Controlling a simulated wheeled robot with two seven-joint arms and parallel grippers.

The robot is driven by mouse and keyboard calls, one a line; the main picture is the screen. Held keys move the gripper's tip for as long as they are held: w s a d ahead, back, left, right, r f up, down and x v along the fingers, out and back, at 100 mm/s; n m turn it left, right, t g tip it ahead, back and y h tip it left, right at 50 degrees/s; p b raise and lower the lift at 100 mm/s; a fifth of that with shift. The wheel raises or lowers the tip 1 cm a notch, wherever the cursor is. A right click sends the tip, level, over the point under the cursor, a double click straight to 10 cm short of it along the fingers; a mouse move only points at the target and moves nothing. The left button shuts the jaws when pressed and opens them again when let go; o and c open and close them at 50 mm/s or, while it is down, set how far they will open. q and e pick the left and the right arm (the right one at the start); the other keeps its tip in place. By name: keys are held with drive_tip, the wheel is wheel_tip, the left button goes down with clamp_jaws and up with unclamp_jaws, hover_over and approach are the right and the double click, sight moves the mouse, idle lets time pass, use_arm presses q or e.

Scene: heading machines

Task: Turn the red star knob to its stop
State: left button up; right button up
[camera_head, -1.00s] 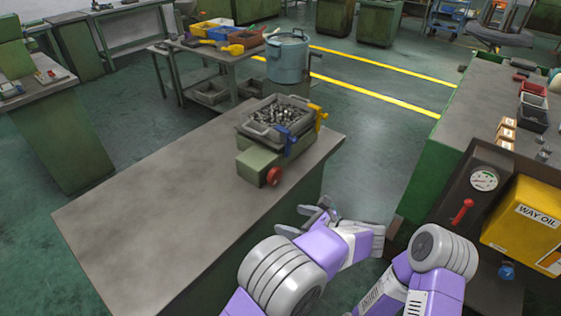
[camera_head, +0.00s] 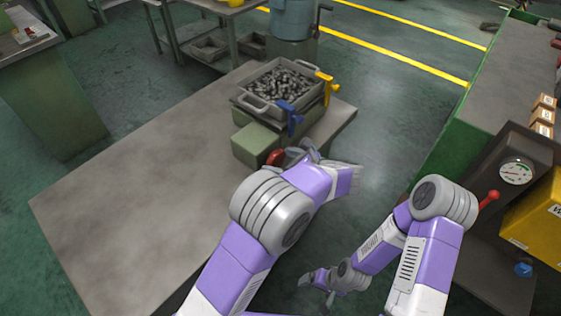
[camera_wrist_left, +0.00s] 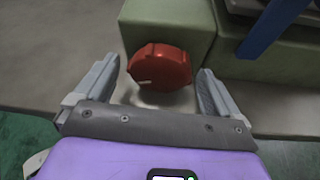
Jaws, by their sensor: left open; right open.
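The red star knob (camera_wrist_left: 160,67) sits on the front face of a green block (camera_wrist_left: 168,18) and shows large in the left wrist view, with a pale mark on its left side. My left gripper (camera_wrist_left: 158,82) is open, one finger on each side of the knob, apart from it. In the head view the knob (camera_head: 275,158) is partly hidden behind my left gripper (camera_head: 300,153). My right gripper (camera_head: 322,284) is open, low beside the bench and away from the knob.
A tray of metal parts (camera_head: 284,83) stands on the green fixture, with a blue lever (camera_head: 290,117) and a yellow lever (camera_head: 326,85). The bench top (camera_head: 130,200) is clear to the left. A gauge (camera_head: 516,172) and a yellow oil box (camera_head: 540,215) stand at right.

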use_arm(q)
drive_tip(key=shift+w+a+f, duration=0.1)
drive_tip(key=shift+w+a, duration=0.1)
drive_tip(key=shift+a, duration=0.05)
drive_tip(key=c, duration=1)
drive_tip(key=shift+m+g+y+p, duration=0.3)
drive_tip(key=shift+m+g+p, duration=0.3)
drive_tip(key=shift+p, duration=0.4)
drive_tip(key=shift+c, duration=0.2)
drive_tip(key=shift+w+d+m+y+p, duration=0.1)
drive_tip(key=shift+m+y+p, duration=0.4)
drive_tip(key=shift+m, duration=0.3)
drive_tip(key=shift+m+g, duration=0.4)
drive_tip(key=shift+m, duration=0.2)
drive_tip(key=o, duration=1)
